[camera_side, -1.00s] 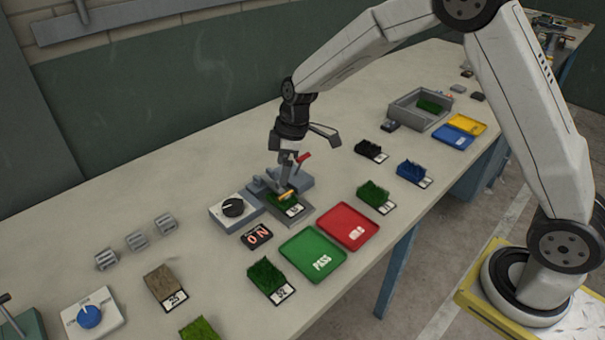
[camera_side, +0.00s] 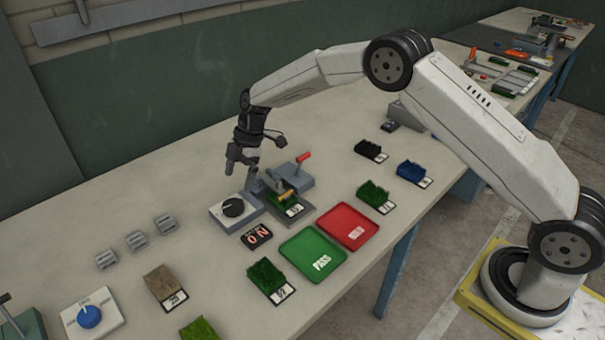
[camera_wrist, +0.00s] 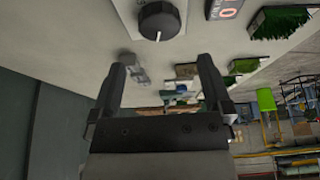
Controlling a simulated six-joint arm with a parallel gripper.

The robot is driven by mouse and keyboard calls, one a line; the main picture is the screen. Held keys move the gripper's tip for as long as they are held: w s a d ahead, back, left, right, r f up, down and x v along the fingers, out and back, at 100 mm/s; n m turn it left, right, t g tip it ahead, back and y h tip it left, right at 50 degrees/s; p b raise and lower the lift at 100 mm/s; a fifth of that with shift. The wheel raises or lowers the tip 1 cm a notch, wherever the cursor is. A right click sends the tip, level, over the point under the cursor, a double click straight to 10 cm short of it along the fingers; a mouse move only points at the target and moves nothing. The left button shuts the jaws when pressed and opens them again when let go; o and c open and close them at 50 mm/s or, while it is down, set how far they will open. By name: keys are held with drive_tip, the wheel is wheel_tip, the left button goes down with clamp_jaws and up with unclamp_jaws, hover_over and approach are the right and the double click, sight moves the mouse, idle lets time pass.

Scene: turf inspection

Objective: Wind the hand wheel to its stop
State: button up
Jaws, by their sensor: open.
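No spoked wheel shows clearly. A round black knob (camera_side: 233,207) with a white pointer line sits on a light grey box (camera_side: 222,220) beside the turf fixture; it also shows at the top of the wrist view (camera_wrist: 159,20). A round blue knob (camera_side: 89,316) sits on a white plate at the front left. My gripper (camera_side: 238,168) is open and empty, above and behind the black knob, apart from it. In the wrist view my fingers (camera_wrist: 162,68) are spread with nothing between them.
Right of the knob stands a grey fixture (camera_side: 300,180) with a red-tipped lever and a turf sample (camera_side: 288,206). In front are a lit display (camera_side: 257,235), a green tray (camera_side: 302,265) and a red tray (camera_side: 362,226). Bench behind the knob is clear.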

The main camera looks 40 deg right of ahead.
sight(233, 205)
drive_tip(key=shift+x, duration=3.85)
drive_tip(key=c, duration=1.1)
